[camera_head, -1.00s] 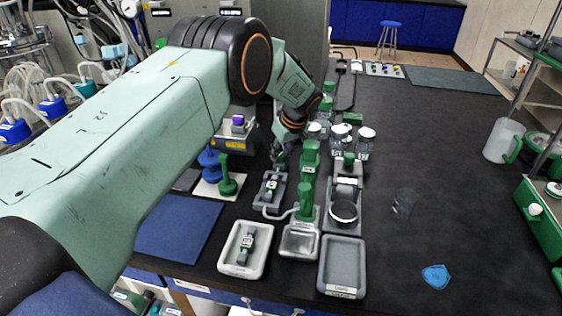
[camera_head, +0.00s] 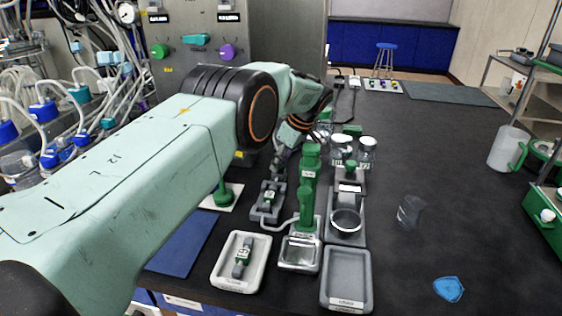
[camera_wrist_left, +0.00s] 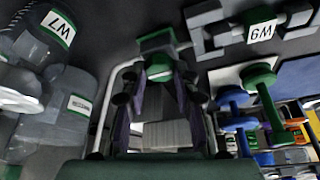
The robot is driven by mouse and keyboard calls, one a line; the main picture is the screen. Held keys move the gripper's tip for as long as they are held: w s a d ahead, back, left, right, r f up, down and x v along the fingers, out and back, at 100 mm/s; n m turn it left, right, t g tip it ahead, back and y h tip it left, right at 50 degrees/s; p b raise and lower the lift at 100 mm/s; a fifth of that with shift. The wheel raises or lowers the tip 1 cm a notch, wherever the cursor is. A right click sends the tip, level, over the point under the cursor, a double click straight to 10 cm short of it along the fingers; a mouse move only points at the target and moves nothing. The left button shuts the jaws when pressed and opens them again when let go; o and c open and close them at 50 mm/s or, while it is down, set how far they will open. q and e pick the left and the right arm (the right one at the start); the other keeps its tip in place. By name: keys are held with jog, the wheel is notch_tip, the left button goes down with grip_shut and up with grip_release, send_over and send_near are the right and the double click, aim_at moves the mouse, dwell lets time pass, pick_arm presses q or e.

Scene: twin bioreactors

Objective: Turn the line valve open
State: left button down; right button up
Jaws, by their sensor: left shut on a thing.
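On the grey panel (camera_head: 205,75) at the back left of the head view are a teal handle (camera_head: 196,39), a green knob (camera_head: 161,51) and a purple knob (camera_head: 227,51). I cannot read which is the line valve. My left gripper (camera_head: 279,168) is low over the bench, well apart from the panel and partly hidden by my arm. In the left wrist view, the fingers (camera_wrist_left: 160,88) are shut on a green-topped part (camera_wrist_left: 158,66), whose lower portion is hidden. My right gripper is not in view.
A green stand (camera_head: 309,185) and capped jars (camera_head: 342,148) stand close right of my gripper. Grey trays (camera_head: 347,302) lie in front. A clear beaker (camera_head: 409,212) and blue piece (camera_head: 448,289) lie to the right, with bare black bench between and beyond.

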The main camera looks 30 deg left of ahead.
pick_arm(q)
jog(key=shift+w+r, duration=0.1)
jog(key=shift+r, duration=0.1)
jog(key=c, duration=1.3)
grip_release()
jog(key=shift+c, duration=0.2)
jog(key=o, duration=0.3)
jog(key=shift+f, duration=0.1)
jog(key=v, duration=1.2)
